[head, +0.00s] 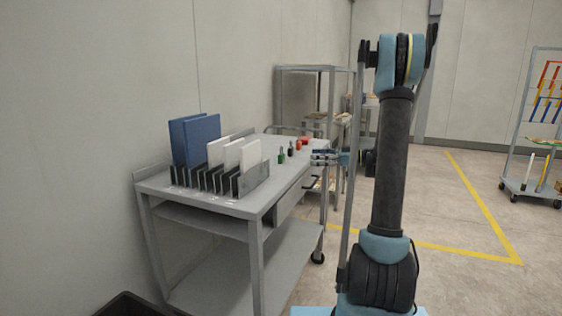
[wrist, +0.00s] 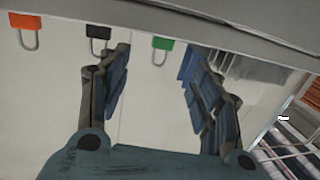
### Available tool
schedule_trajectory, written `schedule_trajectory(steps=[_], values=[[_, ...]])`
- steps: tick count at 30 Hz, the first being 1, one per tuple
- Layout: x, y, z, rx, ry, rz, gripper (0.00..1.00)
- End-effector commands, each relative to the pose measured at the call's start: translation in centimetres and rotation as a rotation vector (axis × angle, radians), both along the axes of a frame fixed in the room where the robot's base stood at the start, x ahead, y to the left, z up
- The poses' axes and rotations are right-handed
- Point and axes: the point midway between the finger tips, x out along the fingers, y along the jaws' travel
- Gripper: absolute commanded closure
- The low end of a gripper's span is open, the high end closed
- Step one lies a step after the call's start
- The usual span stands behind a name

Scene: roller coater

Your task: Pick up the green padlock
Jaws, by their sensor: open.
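My gripper (wrist: 160,62) is open and empty. In the wrist view the green padlock appears between its two blue fingers, past the fingertips, with no visible contact. In the head view my gripper (head: 324,157) is at the cart's right edge, to the right of the padlock. How high it is above the top is hard to tell.
A black padlock (wrist: 98,31) and an orange padlock (wrist: 25,21) lie in line left of the green one. A rack (head: 236,190) with blue and white panels stands on the cart (head: 160,184). A wall is behind. Open floor lies right.

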Motion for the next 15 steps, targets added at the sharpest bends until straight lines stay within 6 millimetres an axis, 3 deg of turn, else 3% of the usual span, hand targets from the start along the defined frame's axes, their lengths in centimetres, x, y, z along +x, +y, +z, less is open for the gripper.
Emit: schedule_trajectory(steps=[15], values=[[1.2, 8.6, -0.4, -0.002, 0.001, 0.003, 0.42]])
